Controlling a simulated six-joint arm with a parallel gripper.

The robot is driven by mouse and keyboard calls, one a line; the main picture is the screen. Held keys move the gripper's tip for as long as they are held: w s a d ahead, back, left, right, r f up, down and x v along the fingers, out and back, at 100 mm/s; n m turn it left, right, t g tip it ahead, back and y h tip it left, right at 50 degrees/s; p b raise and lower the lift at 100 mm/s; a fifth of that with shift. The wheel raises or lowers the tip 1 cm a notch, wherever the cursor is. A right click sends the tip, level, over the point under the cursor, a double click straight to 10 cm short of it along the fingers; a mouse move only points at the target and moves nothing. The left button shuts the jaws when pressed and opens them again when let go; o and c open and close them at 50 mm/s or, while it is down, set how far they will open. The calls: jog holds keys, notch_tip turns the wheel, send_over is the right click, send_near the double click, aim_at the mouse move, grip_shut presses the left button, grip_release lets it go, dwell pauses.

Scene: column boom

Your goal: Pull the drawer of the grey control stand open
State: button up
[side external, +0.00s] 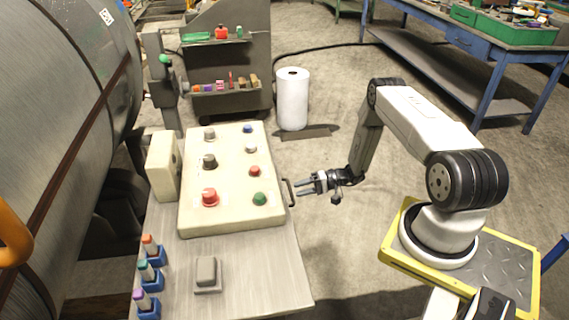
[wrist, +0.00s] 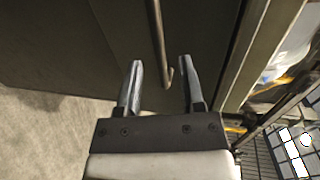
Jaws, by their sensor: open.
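The grey control stand (side external: 255,275) carries a cream button console (side external: 228,180) on its top. A dark bar handle (side external: 288,192) sticks out from the stand's right side, facing my arm. The drawer front itself is hidden in the side view. In the wrist view the handle (wrist: 157,40) runs down in front of a dark grey panel (wrist: 120,30), and its bent end shows between my fingers. My gripper (side external: 298,187) is open, with its tips close to the handle; it also shows in the wrist view (wrist: 161,75). I cannot tell whether the fingers touch the handle.
Pens in blue holders (side external: 148,275) and a small grey block (side external: 207,272) sit on the stand's top. A white roll (side external: 292,100) stands on the floor behind. A blue workbench (side external: 470,45) is at the back right. The floor between stand and arm is clear.

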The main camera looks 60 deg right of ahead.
aim_at(290, 190)
jog(key=shift+x, duration=2.05)
grip_shut()
jog(key=shift+r, duration=0.1)
